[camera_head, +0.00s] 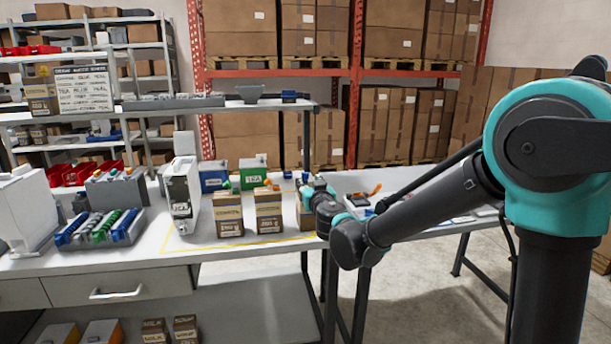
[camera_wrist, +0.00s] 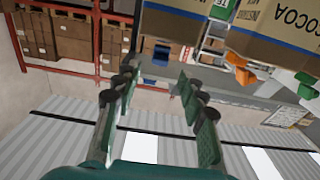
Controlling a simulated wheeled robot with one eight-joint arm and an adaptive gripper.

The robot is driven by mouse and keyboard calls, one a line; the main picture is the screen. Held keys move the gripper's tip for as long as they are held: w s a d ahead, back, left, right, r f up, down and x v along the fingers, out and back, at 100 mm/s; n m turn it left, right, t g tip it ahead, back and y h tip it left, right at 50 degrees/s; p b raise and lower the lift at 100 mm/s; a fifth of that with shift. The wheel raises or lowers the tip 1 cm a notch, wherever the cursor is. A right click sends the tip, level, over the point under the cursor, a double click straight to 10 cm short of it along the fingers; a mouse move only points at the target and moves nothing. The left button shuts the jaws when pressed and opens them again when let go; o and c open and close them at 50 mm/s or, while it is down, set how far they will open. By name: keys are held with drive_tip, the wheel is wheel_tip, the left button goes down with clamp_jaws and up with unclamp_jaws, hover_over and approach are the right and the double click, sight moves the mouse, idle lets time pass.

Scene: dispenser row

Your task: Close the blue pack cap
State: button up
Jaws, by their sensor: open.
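The blue pack (camera_head: 213,178) stands on the table behind the brown packs, left of the green TEA pack (camera_head: 253,175). Its lower part is partly hidden, and I cannot make out whether its cap is open or closed. My gripper (camera_head: 310,186) is at the right end of the pack row, to the right of and apart from the blue pack. In the wrist view my gripper (camera_wrist: 158,98) is open, with nothing between its fingers. A large brown cocoa pack (camera_wrist: 285,25) is beyond the fingers at upper right. The blue pack is not clearly identifiable there.
Brown packs (camera_head: 228,215) (camera_head: 268,211) stand in front of the coloured ones. A white dispenser (camera_head: 181,195) stands left of them. A rack of coloured tubes (camera_head: 101,228) is farther left. An overhead shelf (camera_head: 215,108) spans the table's back. Orange pieces (camera_wrist: 240,68) lie near the cocoa pack.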

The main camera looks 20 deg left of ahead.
sight(306, 174)
drive_tip(key=x, duration=0.6)
drive_tip(key=shift+w+a, duration=0.1)
clamp_jaws()
